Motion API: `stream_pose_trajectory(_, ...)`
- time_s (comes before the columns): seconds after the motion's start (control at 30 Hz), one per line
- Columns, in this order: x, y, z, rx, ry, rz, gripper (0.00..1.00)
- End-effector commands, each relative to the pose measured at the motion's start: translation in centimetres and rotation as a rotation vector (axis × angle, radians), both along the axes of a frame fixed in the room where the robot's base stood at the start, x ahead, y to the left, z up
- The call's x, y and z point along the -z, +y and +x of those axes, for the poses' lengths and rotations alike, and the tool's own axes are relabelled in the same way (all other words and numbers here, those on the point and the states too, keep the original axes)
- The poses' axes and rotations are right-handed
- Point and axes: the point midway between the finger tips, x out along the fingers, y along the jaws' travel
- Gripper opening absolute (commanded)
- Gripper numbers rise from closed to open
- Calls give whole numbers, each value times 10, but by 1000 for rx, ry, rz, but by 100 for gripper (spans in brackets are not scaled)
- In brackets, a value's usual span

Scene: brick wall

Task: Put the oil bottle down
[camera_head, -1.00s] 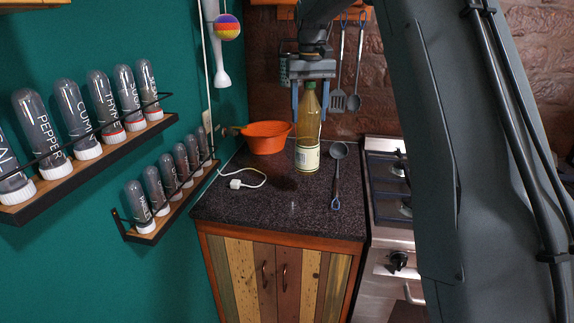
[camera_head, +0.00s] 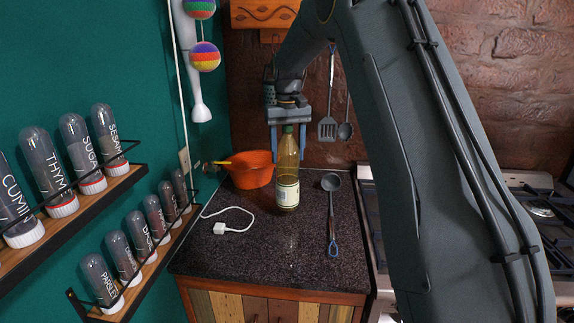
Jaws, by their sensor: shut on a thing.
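The oil bottle (camera_head: 287,180) is upright, yellowish, with a green cap and a pale label. It is at the dark speckled countertop (camera_head: 255,250), between an orange bowl and a ladle. My gripper (camera_head: 288,145) comes from above, with one finger on each side of the bottle's neck, shut on it. The bottle's base appears at the countertop surface; I cannot tell whether it touches.
The orange bowl (camera_head: 252,170) stands behind and left of the bottle. The grey ladle (camera_head: 332,205) lies to the right. A white plug with cord (camera_head: 228,226) lies to the left. The stove (camera_head: 540,215) is at right. The front counter is clear.

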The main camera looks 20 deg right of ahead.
Motion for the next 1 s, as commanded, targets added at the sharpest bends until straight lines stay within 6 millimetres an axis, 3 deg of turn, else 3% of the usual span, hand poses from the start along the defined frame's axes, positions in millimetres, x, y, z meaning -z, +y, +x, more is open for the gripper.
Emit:
stream_pose_trajectory(0.4,38,0,0,0,-1,0,2)
stream_pose_trajectory(0.77,43,0,0,0,-1,0,2)
stream_pose_trajectory(0.8,43,0,0,0,0,0,63)
stream_pose_trajectory(0.87,43,0,0,0,0,0,73)
stream_pose_trajectory(1.0,43,0,0,0,0,0,75)
